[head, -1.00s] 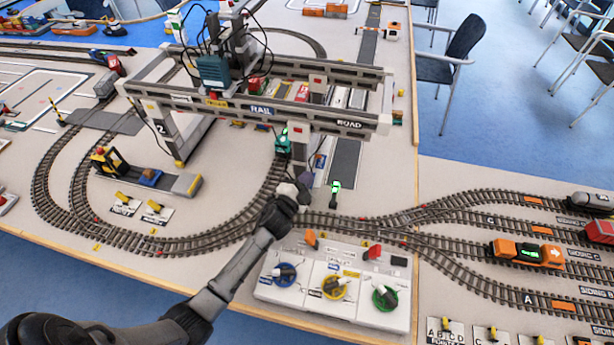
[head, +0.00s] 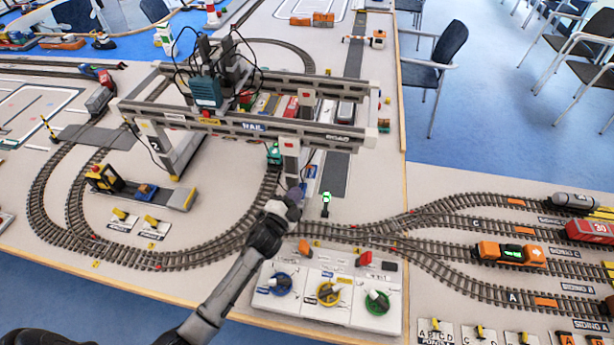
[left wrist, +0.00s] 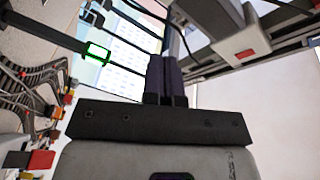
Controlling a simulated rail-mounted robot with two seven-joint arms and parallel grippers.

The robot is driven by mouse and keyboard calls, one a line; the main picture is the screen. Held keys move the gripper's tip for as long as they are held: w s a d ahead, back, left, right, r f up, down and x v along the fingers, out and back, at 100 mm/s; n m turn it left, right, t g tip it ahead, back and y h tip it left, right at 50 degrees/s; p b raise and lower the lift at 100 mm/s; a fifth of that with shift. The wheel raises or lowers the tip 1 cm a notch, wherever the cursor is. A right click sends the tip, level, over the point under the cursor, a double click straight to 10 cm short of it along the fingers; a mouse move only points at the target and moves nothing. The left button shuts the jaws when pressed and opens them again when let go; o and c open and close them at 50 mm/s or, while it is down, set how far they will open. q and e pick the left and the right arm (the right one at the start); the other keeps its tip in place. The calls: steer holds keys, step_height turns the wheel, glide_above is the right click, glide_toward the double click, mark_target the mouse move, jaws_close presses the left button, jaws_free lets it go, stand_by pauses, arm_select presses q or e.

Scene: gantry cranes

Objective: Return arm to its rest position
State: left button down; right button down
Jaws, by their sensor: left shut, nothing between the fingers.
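My left arm comes in from the lower left in the head view. Its gripper (head: 297,194) is over the track, just in front of the crane's near leg and above the control panel (head: 325,293). In the left wrist view the two dark fingers (left wrist: 166,80) stand side by side, shut, with nothing between them. The gantry crane (head: 250,108) stands behind the gripper; part of its frame (left wrist: 240,40) fills the upper right of the left wrist view. My right gripper is in neither view.
The control panel carries blue, yellow and green knobs. A green-lit signal post (head: 326,203) stands close to the right of the gripper. An orange and black locomotive (head: 510,253) and a red wagon (head: 588,231) sit on the right tracks. A forklift (head: 105,178) stands at left.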

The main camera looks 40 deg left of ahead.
arm_select(q)
steer(key=s+a+f+n+g+y, duration=0.2)
steer(key=a+f+n+g+y, duration=0.1)
steer(key=a+f+n+g, duration=0.15)
steer(key=s+d+r+n+g+h, duration=0.2)
steer(key=s+d+g+h, duration=0.15)
steer(key=s+d, duration=0.5)
steer(key=s+d+r+n+g+h, duration=0.2)
steer(key=s+d+r+n+g, duration=0.3)
steer(key=s, duration=0.6)
steer(key=s+d+f+m+g, duration=0.25)
steer(key=s+f, duration=0.55)
steer(key=s, duration=0.4)
step_height(320, 180, up, 33)
steer(key=p, duration=3.2)
steer(key=shift+d+f+t, duration=0.2)
steer(key=shift+d+t, duration=0.15)
steer(key=shift+d, duration=0.1)
